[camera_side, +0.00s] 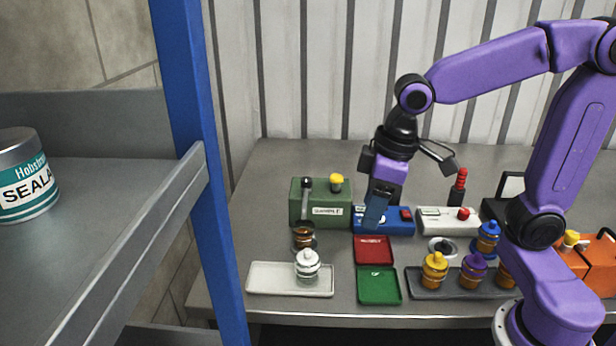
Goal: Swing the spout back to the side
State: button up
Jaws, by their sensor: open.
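A green box (320,215) with a white label stands at the back left of the bench. A dark spout (304,199) with a round black top is at its left end. It points forward and down, above a small brown-and-dark jar (303,237). I cannot tell whether they touch. A yellow knob (336,181) sits on top of the box. My gripper (374,215) is open, pointing down at the blue box (398,221), to the right of the spout and apart from it. Its fingertips are hard to make out against the blue box.
A white tray (262,280) holds a white-capped jar (307,263). Red (374,250) and green (379,286) trays lie in front of the blue box. A white box with a red button (463,214) and a dark tray of jars (420,283) are right. A blue post (205,150) stands left.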

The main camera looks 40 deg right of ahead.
jog(key=w+d+r+m+t, duration=0.1)
jog(key=w+r+m, duration=0.1)
jog(key=w, duration=0.4)
jog(key=w+d+r+m, duration=0.2)
jog(key=w, duration=0.3)
jog(key=m+t+h, duration=0.1)
jog(key=m, duration=0.2)
send_near(307, 180)
jog(key=shift+t, duration=0.3)
jog(key=x, duration=0.8)
jog(key=shift+f, duration=0.3)
grip_shut()
